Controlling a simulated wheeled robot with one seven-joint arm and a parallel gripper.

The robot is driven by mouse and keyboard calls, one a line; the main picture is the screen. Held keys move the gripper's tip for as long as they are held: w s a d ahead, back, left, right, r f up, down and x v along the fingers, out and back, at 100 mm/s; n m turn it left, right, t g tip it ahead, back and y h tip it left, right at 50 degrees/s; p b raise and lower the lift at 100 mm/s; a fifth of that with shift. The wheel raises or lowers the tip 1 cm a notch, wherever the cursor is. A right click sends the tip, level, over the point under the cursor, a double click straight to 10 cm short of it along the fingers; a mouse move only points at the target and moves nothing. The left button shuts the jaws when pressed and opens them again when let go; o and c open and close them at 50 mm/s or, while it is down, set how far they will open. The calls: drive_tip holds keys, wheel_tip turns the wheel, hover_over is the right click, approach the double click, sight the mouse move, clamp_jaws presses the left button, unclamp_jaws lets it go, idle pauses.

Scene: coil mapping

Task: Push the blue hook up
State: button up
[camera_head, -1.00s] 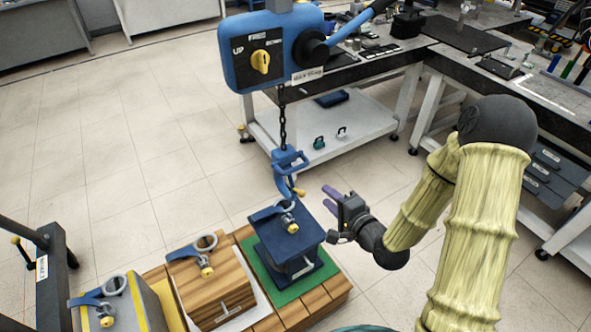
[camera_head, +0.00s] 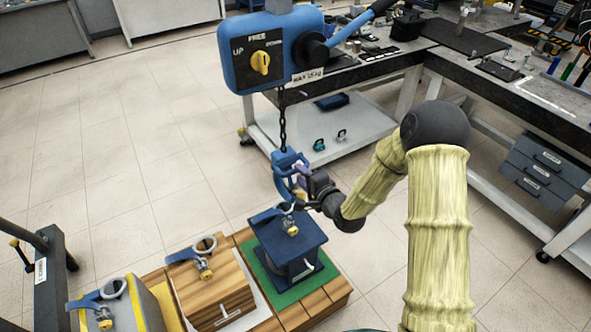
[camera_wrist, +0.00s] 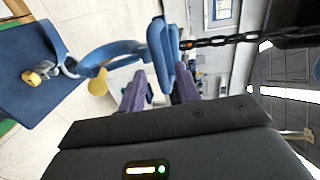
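The blue hook (camera_head: 287,178) hangs from a chain under the blue hoist, just above the dark blue load block (camera_head: 291,241). The block's top carries a ring and a yellow knob. My gripper (camera_head: 301,182) is beside the hook on its right. In the wrist view, my purple fingers (camera_wrist: 159,86) are apart, with the upper blue part of the hook (camera_wrist: 162,45) between or just beyond their tips. Firm contact cannot be told. The hook's curved arm (camera_wrist: 105,53) reaches left toward the ring.
The hoist body (camera_head: 262,52) has a yellow knob and UP and DOWN markings. A wooden block (camera_head: 213,286) and a grey block (camera_head: 140,300) stand left of the blue one. A workbench with a white lower shelf (camera_head: 355,125) stands behind.

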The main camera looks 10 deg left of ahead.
sight(295, 171)
drive_tip(key=shift+x, duration=2)
clamp_jaws()
